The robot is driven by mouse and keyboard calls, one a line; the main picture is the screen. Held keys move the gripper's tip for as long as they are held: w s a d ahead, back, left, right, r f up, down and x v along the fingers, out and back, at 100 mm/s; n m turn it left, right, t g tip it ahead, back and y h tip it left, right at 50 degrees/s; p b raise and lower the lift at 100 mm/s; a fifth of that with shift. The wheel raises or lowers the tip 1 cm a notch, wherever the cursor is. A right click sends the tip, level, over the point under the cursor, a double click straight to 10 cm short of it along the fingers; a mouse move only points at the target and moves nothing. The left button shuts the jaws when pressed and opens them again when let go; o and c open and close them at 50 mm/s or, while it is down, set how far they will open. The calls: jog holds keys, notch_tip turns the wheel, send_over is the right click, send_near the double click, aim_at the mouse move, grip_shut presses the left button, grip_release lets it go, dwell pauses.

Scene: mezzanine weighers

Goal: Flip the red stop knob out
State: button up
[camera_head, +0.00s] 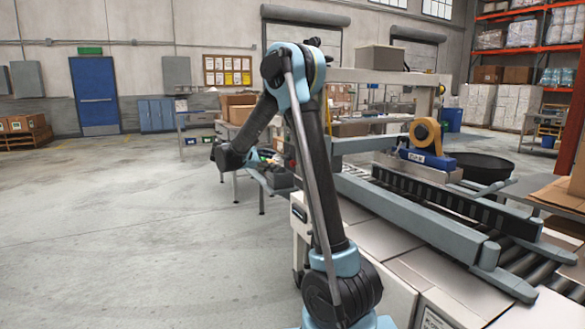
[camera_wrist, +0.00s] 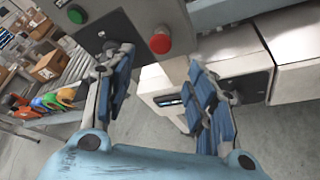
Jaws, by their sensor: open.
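The red stop knob (camera_wrist: 160,44) shows in the wrist view as a round red button on a grey control panel (camera_wrist: 135,30). A green button (camera_wrist: 77,14) sits to its left on the same panel. My gripper (camera_wrist: 157,80) is open, with its blue-padded fingers spread to the left and right below the knob in the picture. Nothing is between the fingers, and they appear apart from the knob. In the head view my arm reaches towards the end of the conveyor machine; the knob cannot be made out there.
A roller conveyor (camera_head: 430,215) with grey side rails runs at the right. White machine housings (camera_wrist: 230,65) lie right of the panel in the wrist view. Cardboard boxes (camera_wrist: 47,67) and colourful items (camera_wrist: 58,98) stand at the left. The floor (camera_head: 120,240) at left is clear.

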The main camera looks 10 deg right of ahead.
jog(key=x, duration=1.2)
jog(key=shift+w+d+f, duration=0.2)
jog(key=shift+w+d, duration=0.05)
jog(key=shift+d, duration=0.05)
